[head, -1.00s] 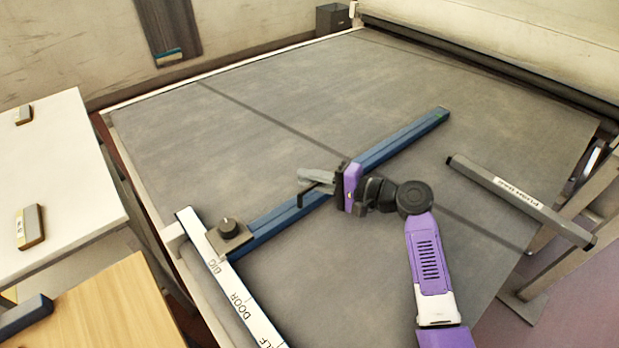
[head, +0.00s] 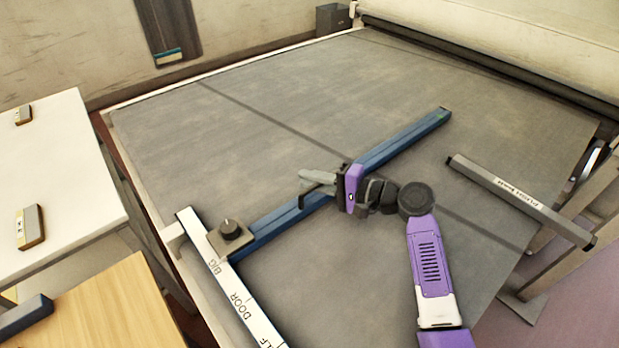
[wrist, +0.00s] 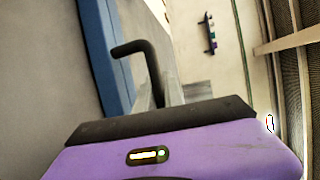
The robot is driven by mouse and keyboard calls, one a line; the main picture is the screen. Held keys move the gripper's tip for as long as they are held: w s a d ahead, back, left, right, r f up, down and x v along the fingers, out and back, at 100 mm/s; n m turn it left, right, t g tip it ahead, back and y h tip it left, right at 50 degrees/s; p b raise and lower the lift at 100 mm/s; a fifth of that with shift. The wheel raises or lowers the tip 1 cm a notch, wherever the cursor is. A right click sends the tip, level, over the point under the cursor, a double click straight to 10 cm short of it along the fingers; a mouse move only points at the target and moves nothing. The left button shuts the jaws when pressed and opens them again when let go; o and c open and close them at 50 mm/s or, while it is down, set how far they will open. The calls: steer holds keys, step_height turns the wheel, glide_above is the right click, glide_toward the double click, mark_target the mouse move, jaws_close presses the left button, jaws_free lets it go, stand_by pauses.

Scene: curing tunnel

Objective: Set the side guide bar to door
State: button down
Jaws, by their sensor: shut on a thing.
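The blue side guide bar (head: 395,142) lies across the grey belt from the lower left to the upper right. The clamp sits by the BIG label, with DOOR further down the strip. My gripper (head: 318,182) is at the middle of the bar, shut on its dark bent handle. In the wrist view the handle (wrist: 150,60) rises between the fingers beside the bar (wrist: 97,50). The gripped part of the handle is hidden.
A grey labelled bar (head: 520,200) sticks out over the belt's right side. A white table (head: 65,165) and a wooden table (head: 110,310) stand at the left. A dark roller (head: 470,65) runs along the back. The belt (head: 250,130) beyond the guide bar is clear.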

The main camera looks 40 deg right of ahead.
steer(key=s+p, duration=0.2)
steer(key=s, duration=0.7)
steer(key=shift+s, duration=0.4)
steer(key=c, duration=1.5)
jaws_free()
steer(key=shift+o, duration=0.2)
steer(key=shift+b+v, duration=0.7)
steer(key=shift+v, duration=3.15)
